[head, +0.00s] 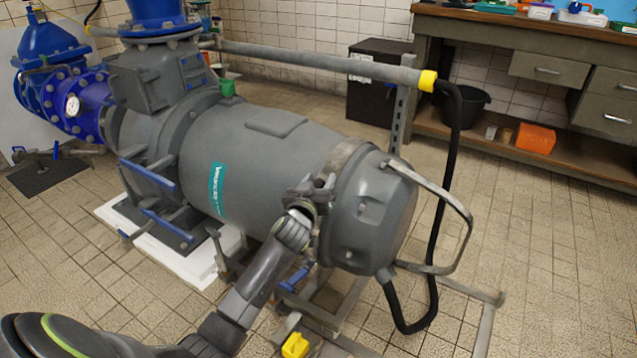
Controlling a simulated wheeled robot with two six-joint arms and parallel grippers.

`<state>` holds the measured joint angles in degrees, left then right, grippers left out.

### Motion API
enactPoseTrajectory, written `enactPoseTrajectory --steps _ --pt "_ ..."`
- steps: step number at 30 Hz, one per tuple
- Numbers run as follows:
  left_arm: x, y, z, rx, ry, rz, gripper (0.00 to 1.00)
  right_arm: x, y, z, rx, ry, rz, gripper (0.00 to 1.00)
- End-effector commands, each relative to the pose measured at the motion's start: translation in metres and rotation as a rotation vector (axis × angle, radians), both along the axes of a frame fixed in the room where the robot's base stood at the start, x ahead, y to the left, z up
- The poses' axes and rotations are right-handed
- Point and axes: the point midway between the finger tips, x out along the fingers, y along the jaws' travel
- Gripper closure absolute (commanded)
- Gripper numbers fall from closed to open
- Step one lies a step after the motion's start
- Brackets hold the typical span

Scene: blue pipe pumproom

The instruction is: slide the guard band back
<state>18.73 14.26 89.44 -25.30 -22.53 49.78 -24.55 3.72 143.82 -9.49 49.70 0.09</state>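The guard band (347,157) appears as a grey-brown metal strip around the big grey motor (270,135), close to its domed end. Its top and upper side show; its lower part is hidden behind my gripper. My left arm comes in from the lower left. My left gripper (318,189) is at the near side of the motor, right by the band. Its fingers are small and dark against the grey metal, so I cannot tell if they are open, shut or touching the band. My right gripper is not in view.
A curved metal handle (455,205) sticks out from the motor's domed end. A black hose (449,170) hangs from a grey pipe (320,63) to the motor's underside. A steel frame (485,320) stands below. A workbench (530,22) is at the back right; tiled floor is free at right.

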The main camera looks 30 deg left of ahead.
Motion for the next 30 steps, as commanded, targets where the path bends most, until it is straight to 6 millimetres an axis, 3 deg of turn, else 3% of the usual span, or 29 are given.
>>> enactPoseTrajectory --steps 2,10,17,30 --pt "0.000 0.000 0.000 0.000 0.000 0.000 0.64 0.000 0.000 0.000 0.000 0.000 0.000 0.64" --pt "0.000 0.000 0.000 0.000 0.000 0.000 0.99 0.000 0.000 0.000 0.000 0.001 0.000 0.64" --pt "0.000 -0.003 -0.001 -0.002 0.001 0.000 1.00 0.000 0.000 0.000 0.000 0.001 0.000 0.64" --pt "-0.005 -0.066 -0.002 -0.004 0.002 -0.001 1.00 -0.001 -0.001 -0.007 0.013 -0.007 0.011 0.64"
